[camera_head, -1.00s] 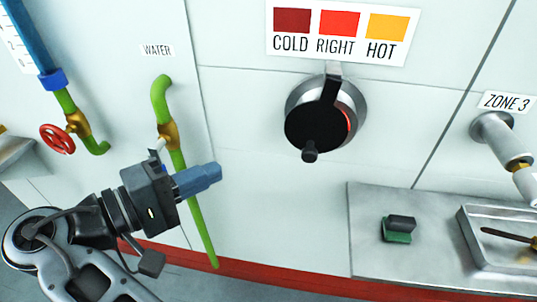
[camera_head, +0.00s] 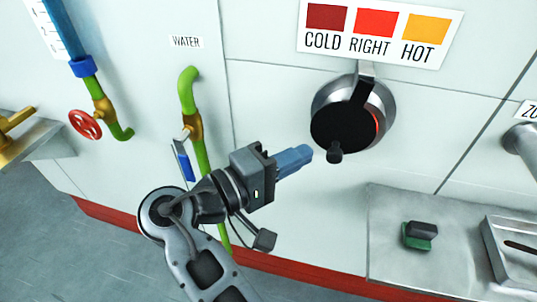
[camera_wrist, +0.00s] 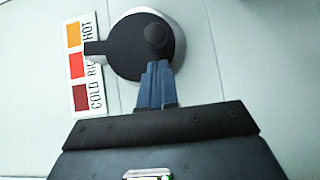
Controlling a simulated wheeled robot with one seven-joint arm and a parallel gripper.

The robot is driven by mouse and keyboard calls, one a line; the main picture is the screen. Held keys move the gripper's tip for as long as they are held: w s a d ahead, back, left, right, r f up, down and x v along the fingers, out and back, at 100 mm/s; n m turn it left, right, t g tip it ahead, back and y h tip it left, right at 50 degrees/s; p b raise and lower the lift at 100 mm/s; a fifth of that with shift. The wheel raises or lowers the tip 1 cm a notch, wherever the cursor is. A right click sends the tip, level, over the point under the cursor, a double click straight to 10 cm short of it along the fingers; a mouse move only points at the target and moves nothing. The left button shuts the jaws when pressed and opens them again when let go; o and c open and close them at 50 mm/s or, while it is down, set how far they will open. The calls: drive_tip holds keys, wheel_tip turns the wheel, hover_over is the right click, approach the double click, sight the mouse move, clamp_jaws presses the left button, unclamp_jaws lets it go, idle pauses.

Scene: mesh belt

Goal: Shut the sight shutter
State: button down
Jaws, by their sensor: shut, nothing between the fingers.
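The sight shutter (camera_head: 342,126) is a black round disc with a small knob (camera_head: 335,152) at its lower edge. It hangs over a metal-rimmed sight port (camera_head: 378,100) on the white wall, and a thin red glow shows at its right edge. My gripper (camera_head: 307,152) is shut and empty, its blue fingers just left of the knob. In the wrist view the shutter (camera_wrist: 130,52) lies beyond the fingertips (camera_wrist: 156,66), and the knob (camera_wrist: 155,36) shows just past them. I cannot tell whether the fingers touch the shutter.
A colour card (camera_head: 380,30) reading COLD, RIGHT, HOT is above the port. A green water pipe (camera_head: 188,90) with a blue-handled valve (camera_head: 184,160) is to the left. A metal shelf (camera_head: 390,215) with a green-and-black block (camera_head: 419,236) and a tray (camera_head: 495,255) is at lower right.

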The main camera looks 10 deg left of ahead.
sight(330, 161)
drive_tip(key=shift+d, duration=0.9)
drive_tip(key=shift+d+f+n+t+h+p, duration=0.2)
drive_tip(key=shift+d+f+n+t+p, duration=0.15)
drive_tip(key=shift+d+n+p, duration=0.2)
drive_tip(key=shift+d+f+n+t+h+p, duration=0.2)
drive_tip(key=shift+d+n+t+p, duration=0.2)
drive_tip(key=shift+d, duration=0.25)
